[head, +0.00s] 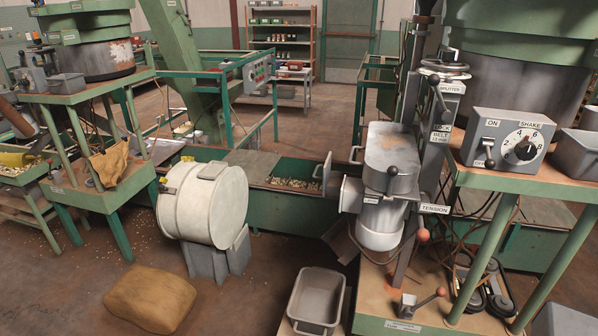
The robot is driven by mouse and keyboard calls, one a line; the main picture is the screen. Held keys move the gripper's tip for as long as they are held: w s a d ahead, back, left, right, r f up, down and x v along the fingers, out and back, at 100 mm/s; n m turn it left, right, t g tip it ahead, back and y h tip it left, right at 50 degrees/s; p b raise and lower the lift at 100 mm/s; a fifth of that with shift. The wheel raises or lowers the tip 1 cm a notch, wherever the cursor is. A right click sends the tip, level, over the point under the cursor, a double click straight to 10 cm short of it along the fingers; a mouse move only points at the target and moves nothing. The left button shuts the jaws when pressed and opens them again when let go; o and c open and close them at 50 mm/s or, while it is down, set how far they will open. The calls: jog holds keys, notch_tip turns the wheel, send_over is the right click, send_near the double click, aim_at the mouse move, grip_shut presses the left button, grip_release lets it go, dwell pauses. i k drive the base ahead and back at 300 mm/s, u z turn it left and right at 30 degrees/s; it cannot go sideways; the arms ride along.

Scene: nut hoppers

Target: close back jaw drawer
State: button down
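I cannot tell for certain which part is the back jaw drawer, or whether it stands open or shut. The grey nut-cracking machine (392,165) stands right of the middle, with a lever on its side and a TENSION label (435,209). A small upright grey plate with a handle (327,173) stands left of the machine, at the right end of the green trough (262,212). Nuts (291,184) lie in the trough. My gripper is not in view.
A white drum (203,204) on a grey stand and a brown sack (151,299) occupy the left floor. A grey tub (316,300) stands at the front. A grey control box (507,141) sits on the right green table. Bare floor lies around the sack.

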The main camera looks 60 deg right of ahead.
aim_at(331, 181)
jog(key=z, duration=0.15)
jog(key=i, duration=0.9)
jog(key=u, duration=0.05)
